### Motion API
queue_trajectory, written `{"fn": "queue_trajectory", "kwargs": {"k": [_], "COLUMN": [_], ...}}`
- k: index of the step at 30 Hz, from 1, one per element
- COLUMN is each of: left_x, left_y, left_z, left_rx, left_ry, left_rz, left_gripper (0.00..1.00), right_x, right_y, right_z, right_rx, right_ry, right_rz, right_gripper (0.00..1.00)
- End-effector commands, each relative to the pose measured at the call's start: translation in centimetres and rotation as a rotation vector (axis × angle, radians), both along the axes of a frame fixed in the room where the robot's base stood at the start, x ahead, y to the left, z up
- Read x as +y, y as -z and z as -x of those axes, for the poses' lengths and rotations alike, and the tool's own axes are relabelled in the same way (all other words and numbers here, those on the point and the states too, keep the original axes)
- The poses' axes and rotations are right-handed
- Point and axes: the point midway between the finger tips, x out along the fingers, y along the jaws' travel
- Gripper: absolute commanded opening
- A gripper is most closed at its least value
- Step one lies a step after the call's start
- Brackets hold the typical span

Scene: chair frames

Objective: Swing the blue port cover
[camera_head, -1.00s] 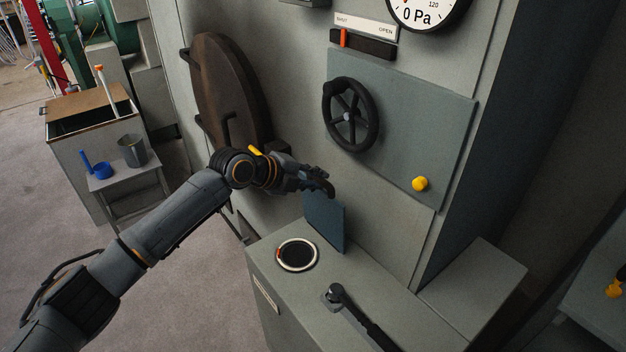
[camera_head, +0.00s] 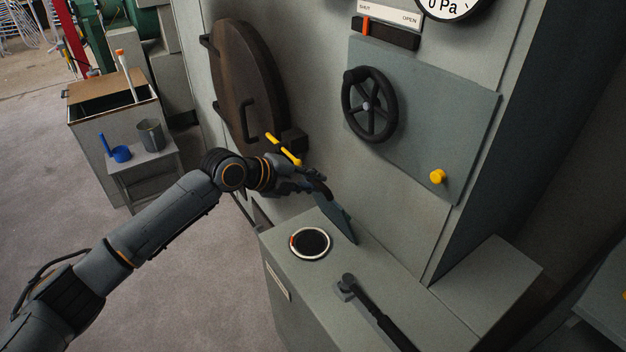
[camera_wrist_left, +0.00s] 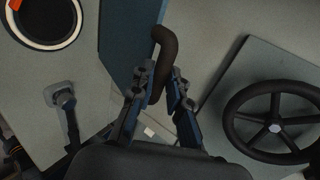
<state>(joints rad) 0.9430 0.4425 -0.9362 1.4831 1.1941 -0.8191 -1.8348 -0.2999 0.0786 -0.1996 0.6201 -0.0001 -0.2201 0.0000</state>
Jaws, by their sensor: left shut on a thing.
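The blue port cover (camera_head: 338,216) stands on the grey bench top beside the round port (camera_head: 310,243), at the foot of the wall panel. It leans over towards the port, seen nearly edge-on, and the port is uncovered. In the left wrist view the cover (camera_wrist_left: 128,38) is a blue plate with a dark curved handle (camera_wrist_left: 163,52). The port's pale ring (camera_wrist_left: 76,40) shows at upper left there. My left gripper (camera_head: 322,187) is at the cover's upper edge; its fingers (camera_wrist_left: 161,82) are shut on the handle. My right gripper is not in view.
A black lever (camera_head: 368,310) lies on the bench top (camera_head: 400,275) right of the port. A handwheel (camera_head: 369,105) and yellow knob (camera_head: 438,177) are on the wall panel. A brown round door (camera_head: 245,85) with a yellow-handled part is behind my left arm.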

Motion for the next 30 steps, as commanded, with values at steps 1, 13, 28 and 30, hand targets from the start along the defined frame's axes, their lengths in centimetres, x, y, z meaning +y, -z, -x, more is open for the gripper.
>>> {"fn": "queue_trajectory", "kwargs": {"k": [1, 13, 28, 30], "left_x": [0.4, 3.3, 3.9, 4.4], "left_y": [0.9, 2.7, 3.1, 3.7], "left_z": [0.3, 2.4, 2.8, 3.1], "left_rx": [0.010, 0.009, 0.006, 0.006], "left_ry": [0.001, 0.002, 0.001, 0.001], "left_rz": [-0.007, -0.005, -0.003, -0.003], "left_gripper": [0.00, 0.00, 0.00, 0.00], "right_x": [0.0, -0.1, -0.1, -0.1], "right_y": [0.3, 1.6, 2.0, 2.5], "right_z": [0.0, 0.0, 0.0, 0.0], "right_rx": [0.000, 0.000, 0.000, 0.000], "right_ry": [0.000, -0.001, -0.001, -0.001], "right_rz": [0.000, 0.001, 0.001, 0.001], "right_gripper": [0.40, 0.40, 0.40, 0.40]}}
